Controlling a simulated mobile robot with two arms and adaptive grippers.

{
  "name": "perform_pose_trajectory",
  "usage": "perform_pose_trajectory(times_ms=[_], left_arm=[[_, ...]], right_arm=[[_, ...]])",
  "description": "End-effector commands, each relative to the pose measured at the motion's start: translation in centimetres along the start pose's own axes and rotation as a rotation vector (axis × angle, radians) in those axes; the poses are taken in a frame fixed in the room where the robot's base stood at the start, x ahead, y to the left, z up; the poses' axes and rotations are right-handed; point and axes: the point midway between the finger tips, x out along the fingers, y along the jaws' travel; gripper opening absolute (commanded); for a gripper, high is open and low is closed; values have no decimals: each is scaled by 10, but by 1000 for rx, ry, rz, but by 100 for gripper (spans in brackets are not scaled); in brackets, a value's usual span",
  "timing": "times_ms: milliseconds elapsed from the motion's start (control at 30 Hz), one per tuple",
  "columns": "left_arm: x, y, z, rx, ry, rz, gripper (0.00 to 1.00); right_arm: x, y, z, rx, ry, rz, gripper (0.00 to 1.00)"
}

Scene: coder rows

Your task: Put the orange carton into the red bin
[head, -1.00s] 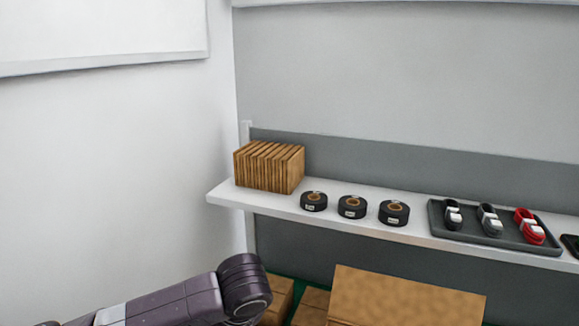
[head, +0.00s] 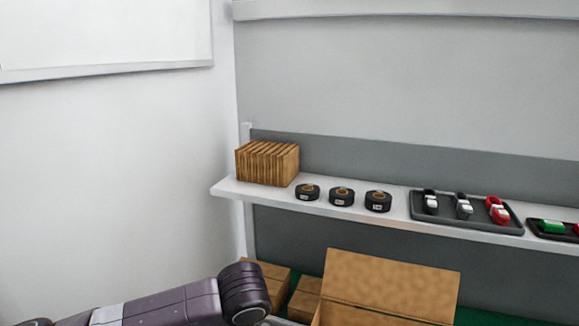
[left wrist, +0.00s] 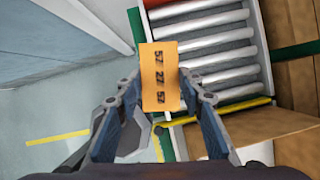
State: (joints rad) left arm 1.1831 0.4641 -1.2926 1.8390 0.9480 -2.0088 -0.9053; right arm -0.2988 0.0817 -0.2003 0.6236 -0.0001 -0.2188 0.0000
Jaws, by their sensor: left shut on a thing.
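The orange carton (left wrist: 158,75) shows in the left wrist view, with dark printed marks down its face. My left gripper (left wrist: 158,100) is shut on it, one finger on each side. In the head view only a dark link of my left arm shows at the bottom left; the gripper and carton are out of that view. My right gripper is not in view.
A roller conveyor (left wrist: 219,47) lies beyond the carton in the left wrist view. In the head view, an open cardboard box (head: 390,285) stands below a white shelf (head: 230,188) holding folded cardboard (head: 266,163), several black tape rolls (head: 341,196) and a grey tray (head: 415,210).

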Motion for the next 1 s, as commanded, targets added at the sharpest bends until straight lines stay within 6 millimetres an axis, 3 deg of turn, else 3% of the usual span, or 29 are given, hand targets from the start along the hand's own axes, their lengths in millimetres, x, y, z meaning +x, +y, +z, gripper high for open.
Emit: perform_pose_trajectory(times_ms=[267, 667, 1000], left_arm=[[2, 17, 0, -245, -3, 101, 21], [-1, 64, -4, -926, 0, 386, 21], [-18, 104, -9, -1528, 0, 636, 21]], right_arm=[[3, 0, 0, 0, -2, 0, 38], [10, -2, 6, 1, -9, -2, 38], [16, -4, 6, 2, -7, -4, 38]])
